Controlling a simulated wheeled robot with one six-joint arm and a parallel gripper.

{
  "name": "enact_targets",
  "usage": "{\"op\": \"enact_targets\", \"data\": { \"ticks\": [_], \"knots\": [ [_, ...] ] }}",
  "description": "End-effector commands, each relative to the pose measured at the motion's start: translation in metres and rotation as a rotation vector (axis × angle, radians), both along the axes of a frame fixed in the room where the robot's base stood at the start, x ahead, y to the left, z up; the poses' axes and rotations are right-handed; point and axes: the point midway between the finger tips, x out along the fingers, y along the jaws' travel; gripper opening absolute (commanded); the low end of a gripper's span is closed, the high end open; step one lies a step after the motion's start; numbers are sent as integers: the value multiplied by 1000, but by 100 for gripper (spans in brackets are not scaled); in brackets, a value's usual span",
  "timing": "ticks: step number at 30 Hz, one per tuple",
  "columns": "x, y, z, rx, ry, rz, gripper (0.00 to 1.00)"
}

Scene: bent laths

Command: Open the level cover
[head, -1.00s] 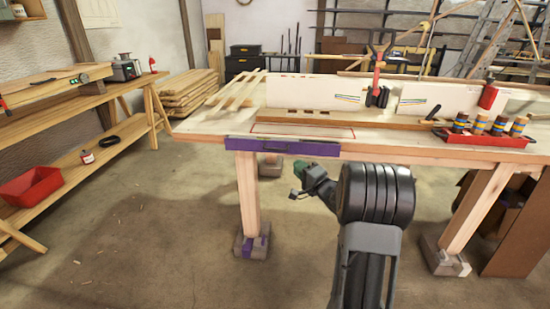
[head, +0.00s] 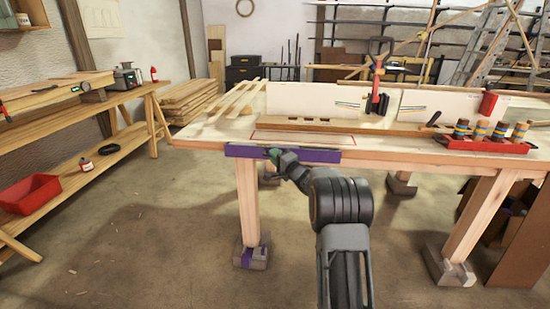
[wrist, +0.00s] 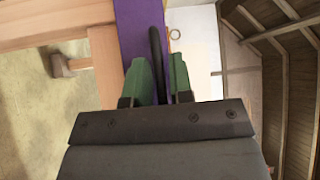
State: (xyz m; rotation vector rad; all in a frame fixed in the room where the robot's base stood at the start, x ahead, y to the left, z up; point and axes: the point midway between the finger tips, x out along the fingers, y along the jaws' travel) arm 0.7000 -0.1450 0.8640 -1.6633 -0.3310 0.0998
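The level cover looks to be the purple panel (head: 318,156) along the front edge of the workbench; it stands upright and looks closed. It also shows as a purple strip in the wrist view (wrist: 132,25). A dark bar handle (wrist: 156,45) runs along it. My gripper (head: 273,154) is at the left half of the panel in the head view. In the wrist view its green fingers (wrist: 164,62) stand apart, one on each side of the handle. I see no clear grip on the handle. In the head view my gripper hides the handle.
The workbench top (head: 215,129) carries a red rack (head: 484,145) with several striped pieces, a red-handled clamp (head: 376,75) and pale laths (head: 238,98). A bench leg (head: 248,195) stands below the panel's left end. A side bench (head: 85,108) is at left. The floor between is clear.

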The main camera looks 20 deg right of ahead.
Motion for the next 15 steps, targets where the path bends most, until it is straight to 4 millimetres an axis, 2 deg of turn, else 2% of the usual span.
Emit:
{"op": "enact_targets", "data": {
  "ticks": [10, 15],
  "knots": [
    [2, 1, 0, 0, 0, 0, 21],
    [2, 1, 0, 0, 0, 0, 5]
  ]
}}
